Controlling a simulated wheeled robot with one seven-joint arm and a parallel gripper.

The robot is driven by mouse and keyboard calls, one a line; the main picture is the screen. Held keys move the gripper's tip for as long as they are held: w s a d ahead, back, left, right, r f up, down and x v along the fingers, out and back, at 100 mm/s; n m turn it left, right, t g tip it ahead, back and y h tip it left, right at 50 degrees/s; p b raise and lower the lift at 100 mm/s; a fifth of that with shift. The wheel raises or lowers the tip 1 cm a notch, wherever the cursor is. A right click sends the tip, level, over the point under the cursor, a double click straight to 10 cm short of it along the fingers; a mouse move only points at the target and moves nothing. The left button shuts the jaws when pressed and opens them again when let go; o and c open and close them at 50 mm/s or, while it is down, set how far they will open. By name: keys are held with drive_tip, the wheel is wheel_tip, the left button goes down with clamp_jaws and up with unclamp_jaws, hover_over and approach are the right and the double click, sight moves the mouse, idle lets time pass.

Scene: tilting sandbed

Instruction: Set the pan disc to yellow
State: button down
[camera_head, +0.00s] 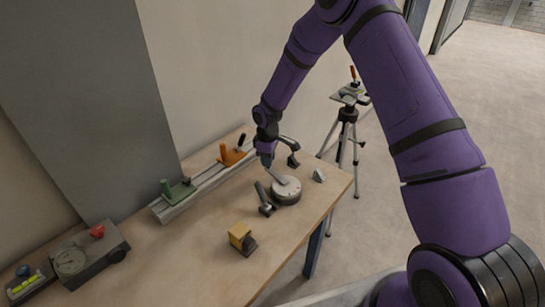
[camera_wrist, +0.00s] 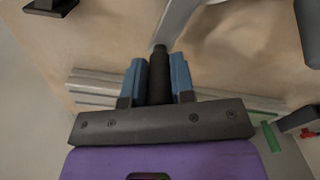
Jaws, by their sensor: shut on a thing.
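The pan disc (camera_head: 287,191) is a round, pale grey dial on a low grey base near the right end of the table. A grey lever (camera_head: 277,177) runs from it up toward my gripper (camera_head: 267,160). In the wrist view my gripper (camera_wrist: 158,78) has its two blue fingers closed on a black handle (camera_wrist: 159,68), at the end of a grey bar (camera_wrist: 174,22). That this bar is the disc's lever seems likely from both views. No yellow mark on the disc can be made out at this size.
A dark grey lever part (camera_head: 265,200) stands just left of the disc. A rail (camera_head: 205,182) with green and orange holders lies along the wall. A gauge box (camera_head: 88,258) is at left. A tripod (camera_head: 347,115) stands beyond the table.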

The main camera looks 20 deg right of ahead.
drive_tip(key=shift+s+a+n, duration=0.4)
drive_tip(key=shift+a+n, duration=0.4)
drive_tip(key=shift+n, duration=0.2)
drive_tip(key=c, duration=1)
unclamp_jaws()
wheel_tip(320, 180, up, 11)
drive_tip(key=shift+f, duration=0.1)
